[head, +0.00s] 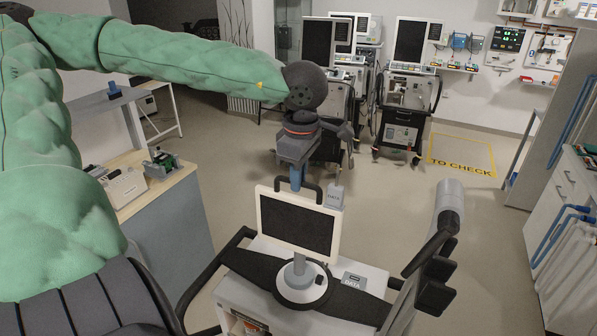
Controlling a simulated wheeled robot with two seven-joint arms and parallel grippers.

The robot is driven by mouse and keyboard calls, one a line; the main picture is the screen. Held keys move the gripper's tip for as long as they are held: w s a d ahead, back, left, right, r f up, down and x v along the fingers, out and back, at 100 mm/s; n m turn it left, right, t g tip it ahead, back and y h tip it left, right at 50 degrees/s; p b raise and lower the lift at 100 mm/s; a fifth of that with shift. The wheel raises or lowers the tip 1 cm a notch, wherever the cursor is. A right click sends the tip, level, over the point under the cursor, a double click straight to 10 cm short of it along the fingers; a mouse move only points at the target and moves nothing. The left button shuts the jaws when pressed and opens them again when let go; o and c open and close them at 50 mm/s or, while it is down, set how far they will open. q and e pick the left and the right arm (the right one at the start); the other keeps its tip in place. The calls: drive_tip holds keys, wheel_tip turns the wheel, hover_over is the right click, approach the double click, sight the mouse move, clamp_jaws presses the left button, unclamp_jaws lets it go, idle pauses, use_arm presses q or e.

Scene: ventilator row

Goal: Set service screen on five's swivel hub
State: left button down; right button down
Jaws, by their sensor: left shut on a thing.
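The service screen (298,222) has a cream frame and a dark blank face, and stands about upright over the near cart. My left gripper (297,184) comes down from above and is shut at the screen's top edge, by a dark handle loop (313,190). The fingertips are partly hidden behind the screen. A grey stem (299,264) runs down from the screen to the round white swivel hub (287,280) with a dark ring on the cart top. The stem's foot appears at the hub's middle; I cannot tell whether it is seated. My right gripper is not in view.
A grey box marked DATA (336,198) shows beside the screen's upper right, and a DATA plate (352,281) is on the cart top. A grey cylinder (450,199) rises at the cart's right. Several ventilators (404,105) stand behind; a bench (165,190) is left. Floor between is clear.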

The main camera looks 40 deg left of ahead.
use_arm(q)
drive_tip(key=shift+f, duration=0.15)
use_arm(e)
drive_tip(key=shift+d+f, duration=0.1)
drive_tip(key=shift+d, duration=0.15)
